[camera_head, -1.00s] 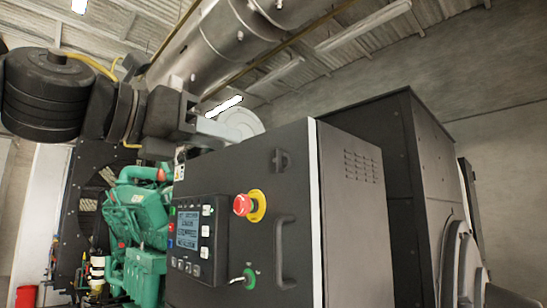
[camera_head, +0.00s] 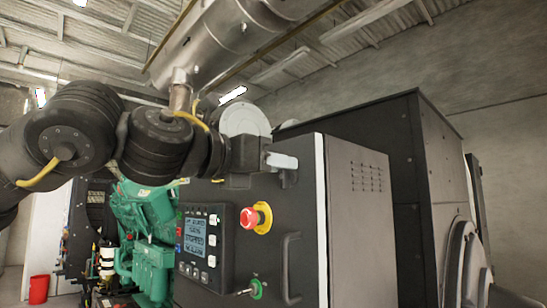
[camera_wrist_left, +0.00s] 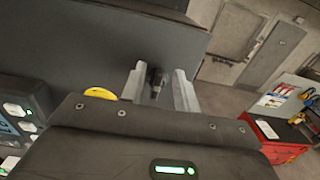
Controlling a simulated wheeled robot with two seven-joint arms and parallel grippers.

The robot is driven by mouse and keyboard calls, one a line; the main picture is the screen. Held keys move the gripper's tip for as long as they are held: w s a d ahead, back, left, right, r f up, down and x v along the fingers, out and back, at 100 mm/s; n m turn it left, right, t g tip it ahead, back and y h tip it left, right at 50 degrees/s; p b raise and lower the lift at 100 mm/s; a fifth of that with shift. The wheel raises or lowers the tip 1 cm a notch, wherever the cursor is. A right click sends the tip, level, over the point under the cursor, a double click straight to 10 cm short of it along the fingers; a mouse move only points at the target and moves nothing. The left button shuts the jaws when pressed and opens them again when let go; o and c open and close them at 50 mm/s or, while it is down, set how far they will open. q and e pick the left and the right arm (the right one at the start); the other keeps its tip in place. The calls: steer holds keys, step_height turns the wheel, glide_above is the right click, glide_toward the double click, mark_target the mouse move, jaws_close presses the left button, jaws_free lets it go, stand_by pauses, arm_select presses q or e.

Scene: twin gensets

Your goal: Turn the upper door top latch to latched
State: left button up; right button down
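The upper door top latch (camera_head: 288,178) is a small black handle near the top of the dark panel door (camera_head: 270,220). In the head view my left gripper (camera_head: 282,161) reaches in from the left and its pale fingers partly cover the latch. In the left wrist view the latch (camera_wrist_left: 156,80) stands between the two fingers of my left gripper (camera_wrist_left: 159,90). The fingers are open, with a gap visible on either side of the latch. Whether the latch is turned is hard to tell. My right gripper is in neither view.
Below the latch on the door are a red emergency stop on a yellow base (camera_head: 256,218), a grab handle (camera_head: 291,268), a display panel (camera_head: 205,245) and a green key switch (camera_head: 256,289). A green engine (camera_head: 147,235) stands left. The wrist view shows a red cabinet (camera_wrist_left: 280,140).

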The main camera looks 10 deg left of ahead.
arm_select(q)
jaws_close()
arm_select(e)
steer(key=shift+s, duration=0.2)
arm_select(q)
steer(key=shift+f+m, duration=0.1)
steer(key=shift+m, duration=0.2)
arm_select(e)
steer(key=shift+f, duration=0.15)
arm_select(q)
steer(key=m, duration=0.3)
steer(key=d+m, duration=0.1)
steer(key=m, duration=0.3)
steer(key=s+f+m, duration=0.1)
steer(key=m, duration=0.3)
steer(key=shift+d, duration=0.25)
steer(key=m+p, duration=0.1)
steer(key=m, duration=0.2)
steer(key=f+m, duration=0.1)
steer(key=m, duration=0.2)
steer(key=shift+p, duration=0.4)
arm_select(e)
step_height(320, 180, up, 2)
arm_select(q)
steer(key=shift+m, duration=0.3)
